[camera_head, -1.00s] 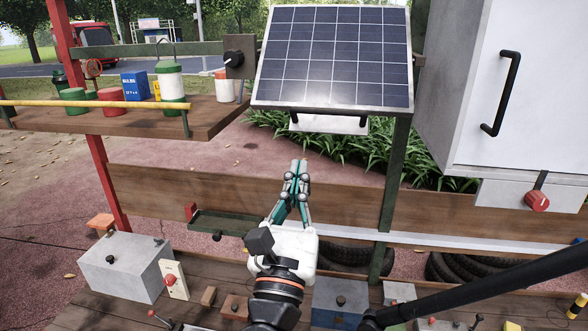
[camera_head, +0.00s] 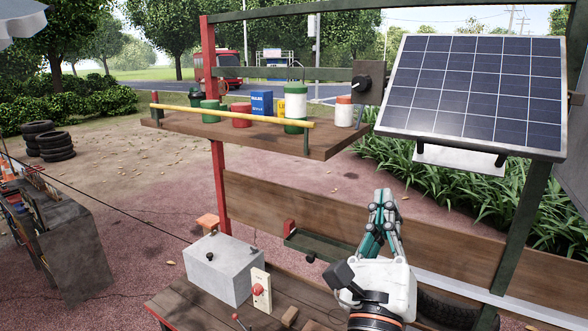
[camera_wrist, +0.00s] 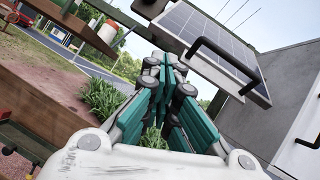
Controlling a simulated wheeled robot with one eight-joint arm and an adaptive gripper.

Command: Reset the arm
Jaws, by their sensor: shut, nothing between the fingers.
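My gripper (camera_head: 383,205) is in the lower right of the head view, in front of the cart's long wooden back board. Its teal fingers point up and away and are closed together with nothing between them. In the wrist view my gripper (camera_wrist: 167,62) fills the middle, fingers together. The tilted solar panel (camera_head: 475,92) stands above and to the right of the fingers. It also shows at the upper right of the wrist view (camera_wrist: 205,35). The gripper appears apart from the panel and the board.
A wooden shelf (camera_head: 235,135) holds several cans and a blue box (camera_head: 261,104) behind a yellow bar (camera_head: 228,117). A grey box (camera_head: 222,270) sits on the cart deck at lower left. A grey bench with tools (camera_head: 70,245) stands at far left. Open ground lies between.

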